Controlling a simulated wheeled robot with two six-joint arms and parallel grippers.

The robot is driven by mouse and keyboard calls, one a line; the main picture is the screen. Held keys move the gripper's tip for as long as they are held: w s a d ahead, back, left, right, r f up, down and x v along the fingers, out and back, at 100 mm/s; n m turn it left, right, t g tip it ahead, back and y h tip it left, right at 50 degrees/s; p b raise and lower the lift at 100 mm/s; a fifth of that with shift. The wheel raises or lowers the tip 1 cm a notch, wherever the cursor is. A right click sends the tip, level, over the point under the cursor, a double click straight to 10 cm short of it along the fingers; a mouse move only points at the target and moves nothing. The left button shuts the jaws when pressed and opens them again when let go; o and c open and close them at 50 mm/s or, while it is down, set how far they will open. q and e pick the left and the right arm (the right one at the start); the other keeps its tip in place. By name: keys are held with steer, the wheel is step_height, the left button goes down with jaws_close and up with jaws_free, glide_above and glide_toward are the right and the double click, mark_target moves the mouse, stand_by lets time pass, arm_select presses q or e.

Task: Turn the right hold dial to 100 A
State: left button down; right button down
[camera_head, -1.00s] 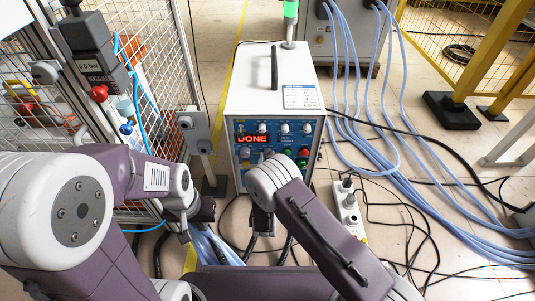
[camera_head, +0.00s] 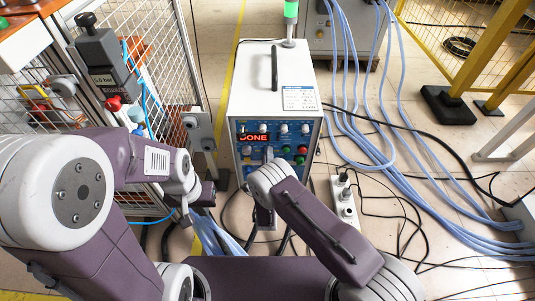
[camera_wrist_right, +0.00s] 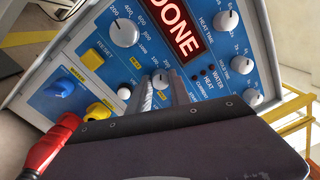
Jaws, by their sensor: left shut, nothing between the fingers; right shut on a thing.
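The heater's blue control panel (camera_head: 290,135) faces me in the head view, its red display (camera_head: 253,138) reading DONE. My right gripper (camera_wrist_right: 163,90) is shut on a grey dial (camera_wrist_right: 160,77) below the display. The fingers partly cover this dial, and I cannot read its setting. Another grey dial (camera_wrist_right: 124,32) with a scale in hundreds is at upper left, apart from the gripper. My left gripper (camera_head: 207,190) is shut and empty, left of the heater.
A red plug (camera_wrist_right: 52,143) and yellow and blue knobs sit beside the gripper in the wrist view. A mesh fence with a pressure regulator (camera_head: 102,62) stands left. A white power strip (camera_head: 343,200) and blue hoses (camera_head: 375,150) lie on the floor right of the heater.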

steer(key=shift+f+n+p, duration=0.1)
steer(key=shift+n+p, duration=0.3)
steer(key=shift+n, duration=0.8)
steer(key=c, duration=1.2)
jaws_free()
steer(key=shift+s, duration=0.1)
steer(key=s+p, duration=0.5)
steer(key=s, duration=0.4)
steer(key=shift+f, duration=0.15)
